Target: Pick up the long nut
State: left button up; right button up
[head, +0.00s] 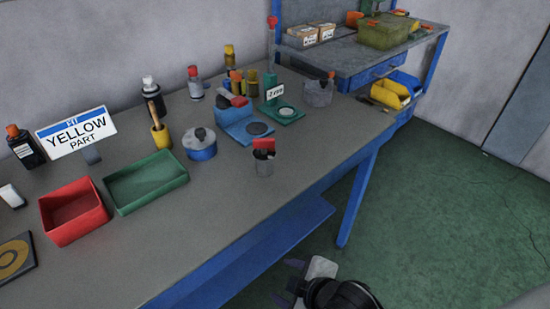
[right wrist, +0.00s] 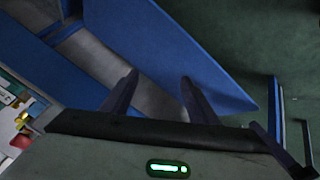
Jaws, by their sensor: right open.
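I cannot make out a long nut for certain in either view. My right gripper (head: 287,281) is low in the head view, off the bench's front side. In the right wrist view its two dark fingers (right wrist: 159,77) are apart with nothing between them, pointing toward blue bench parts. My left gripper is not in view.
On the bench are a red bin (head: 73,211), a green tray (head: 146,181), a blue round container (head: 200,144), a "YELLOW PART" sign (head: 77,132) and several bottles. A blue bench leg (head: 357,199) and lower shelf (head: 262,258) are near my gripper. Green floor (head: 440,220) is open at right.

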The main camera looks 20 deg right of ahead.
jog(key=w+d+r+n+h, duration=0.15)
jog(key=w+r+n, duration=0.25)
jog(key=r+n, duration=0.4)
jog(key=n+t+h, duration=0.3)
jog(key=n+t, duration=0.2)
jog(key=n, duration=1)
send_near(266, 161)
jog(key=shift+f+y+x, duration=0.25)
jog(key=shift+x, duration=0.85)
jog(key=shift+n+t, duration=0.4)
jog(key=shift+n, duration=0.1)
jog(key=x, duration=0.4)
jog(key=shift+w+d+r, duration=0.15)
jog(key=shift+w+d, duration=0.05)
jog(key=shift+f+x, duration=0.15)
jog(key=shift+x, duration=1.35)
jog(key=shift+f+x, duration=0.15)
jog(key=shift+x, duration=1.4)
jog(key=shift+s, duration=0.15)
jog(key=shift+c, duration=0.2)
jog(key=shift+r, duration=0.1)
grip_shut()
